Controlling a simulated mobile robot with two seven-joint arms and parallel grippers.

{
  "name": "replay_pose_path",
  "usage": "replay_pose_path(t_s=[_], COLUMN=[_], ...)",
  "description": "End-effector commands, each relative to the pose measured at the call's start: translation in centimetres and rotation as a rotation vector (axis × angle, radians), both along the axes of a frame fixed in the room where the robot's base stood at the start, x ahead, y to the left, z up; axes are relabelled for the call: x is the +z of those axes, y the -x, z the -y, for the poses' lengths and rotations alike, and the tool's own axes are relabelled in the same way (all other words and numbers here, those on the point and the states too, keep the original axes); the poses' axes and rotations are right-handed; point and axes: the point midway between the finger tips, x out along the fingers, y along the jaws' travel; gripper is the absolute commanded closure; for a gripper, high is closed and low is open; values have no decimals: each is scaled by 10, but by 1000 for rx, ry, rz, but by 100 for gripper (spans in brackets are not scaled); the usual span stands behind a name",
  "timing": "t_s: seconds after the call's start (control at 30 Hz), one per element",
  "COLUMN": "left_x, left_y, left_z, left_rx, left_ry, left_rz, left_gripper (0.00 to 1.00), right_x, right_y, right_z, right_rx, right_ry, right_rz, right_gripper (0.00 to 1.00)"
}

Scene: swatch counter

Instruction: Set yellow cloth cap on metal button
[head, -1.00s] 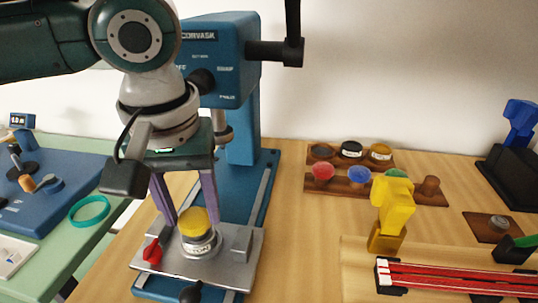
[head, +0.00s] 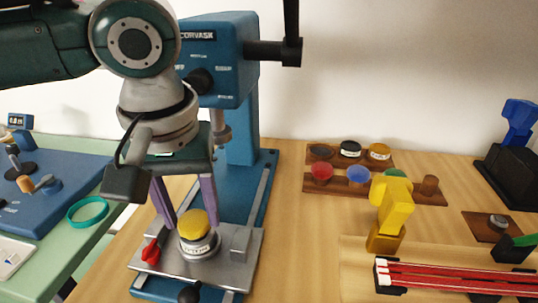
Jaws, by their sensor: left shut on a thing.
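The yellow cloth cap (head: 193,224) is a rounded dome between the purple fingers of my left gripper (head: 187,212), which is shut on it. It is at the top of a round, labelled metal holder (head: 200,245) on the blue press's grey plate. The cap looks slightly tilted and off to the left of the holder's middle. I cannot tell whether it touches what is below. No metal button shows under the cap; that spot is hidden. My right gripper is not in view.
The blue press (head: 243,130) stands behind, its ram above the plate. A red knob (head: 151,250) sits at the plate's left. A yellow stand (head: 390,215), brown racks of coloured discs (head: 340,186) and a small grey round piece (head: 498,221) are to the right.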

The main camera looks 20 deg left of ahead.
Motion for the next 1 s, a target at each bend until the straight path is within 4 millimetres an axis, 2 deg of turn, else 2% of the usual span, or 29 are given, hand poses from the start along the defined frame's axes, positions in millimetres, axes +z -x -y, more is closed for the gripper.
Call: replay_pose_path(t_s=[0.67, 0.7, 1.0], left_x=[-9, -8, -8], left_y=[0, 0, 0], left_z=[0, 0, 0], left_rx=[0, 0, 0], left_ry=[0, 0, 0], left_rz=[0, 1, 1], left_gripper=[66, 43, 11], right_x=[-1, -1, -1], right_y=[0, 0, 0], right_z=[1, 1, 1], right_rx=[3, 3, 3], right_ry=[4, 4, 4], right_rz=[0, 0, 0], right_gripper=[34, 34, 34])
